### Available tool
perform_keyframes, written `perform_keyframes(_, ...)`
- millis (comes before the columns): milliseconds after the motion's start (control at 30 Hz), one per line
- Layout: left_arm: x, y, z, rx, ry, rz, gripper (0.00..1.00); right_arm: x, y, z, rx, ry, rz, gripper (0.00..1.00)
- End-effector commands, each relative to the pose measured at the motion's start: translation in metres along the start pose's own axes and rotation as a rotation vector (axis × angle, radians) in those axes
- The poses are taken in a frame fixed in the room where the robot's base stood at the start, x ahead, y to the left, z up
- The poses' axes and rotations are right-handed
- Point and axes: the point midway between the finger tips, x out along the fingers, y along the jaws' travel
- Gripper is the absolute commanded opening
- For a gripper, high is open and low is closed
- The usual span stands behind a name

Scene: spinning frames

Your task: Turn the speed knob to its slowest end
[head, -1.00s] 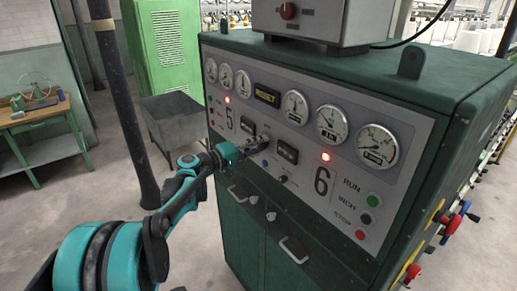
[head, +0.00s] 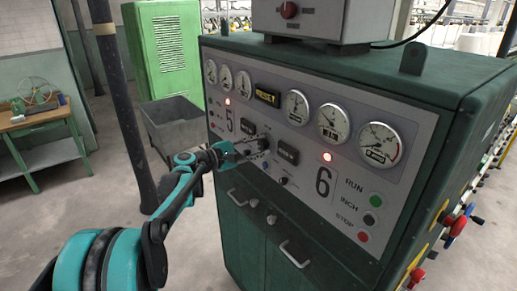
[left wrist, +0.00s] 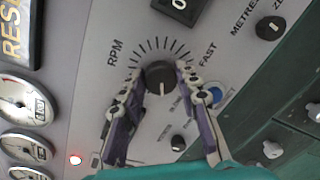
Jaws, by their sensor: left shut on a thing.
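The speed knob (left wrist: 160,77) is a dark round knob on the grey panel (left wrist: 90,35), inside an arc of tick marks with "RPM" at one side and "FAST" at the other. A pale line on its face points toward the bottom of the left wrist view. My left gripper (left wrist: 160,80) has one finger on each side of the knob and is shut on it. My right gripper is not in view.
A smaller "METRES" knob (left wrist: 268,27), a blue button (left wrist: 215,95) and a small black knob (left wrist: 178,142) are close by. Run, inch and stop buttons (head: 363,237) are at the panel's right. Door handles (head: 294,252) stick out below.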

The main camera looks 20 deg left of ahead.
Motion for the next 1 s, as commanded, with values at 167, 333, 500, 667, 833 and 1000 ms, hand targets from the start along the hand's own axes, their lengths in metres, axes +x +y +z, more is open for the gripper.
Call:
perform_keyframes(167, -0.0003, -0.0001, -0.0016, -0.125, -0.007, 0.0, 0.03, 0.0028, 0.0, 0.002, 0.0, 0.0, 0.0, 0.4)
perform_keyframes(333, -0.0003, -0.0002, -0.0016, -0.211, -0.013, -0.001, 0.03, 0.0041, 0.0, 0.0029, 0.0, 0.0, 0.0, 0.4)
perform_keyframes(500, -0.0003, -0.0002, -0.0014, -0.264, -0.018, -0.002, 0.03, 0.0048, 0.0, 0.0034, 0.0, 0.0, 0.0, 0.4)
perform_keyframes(667, -0.0003, -0.0003, -0.0013, -0.286, -0.019, -0.003, 0.03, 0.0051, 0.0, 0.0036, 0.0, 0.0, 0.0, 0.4)
perform_keyframes(833, -0.0002, -0.0004, -0.0012, -0.291, -0.02, -0.003, 0.03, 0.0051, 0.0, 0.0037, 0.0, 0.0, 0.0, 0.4)
perform_keyframes(1000, -0.0002, -0.0005, -0.0012, -0.29, -0.02, -0.004, 0.03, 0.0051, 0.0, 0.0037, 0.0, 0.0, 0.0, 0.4)
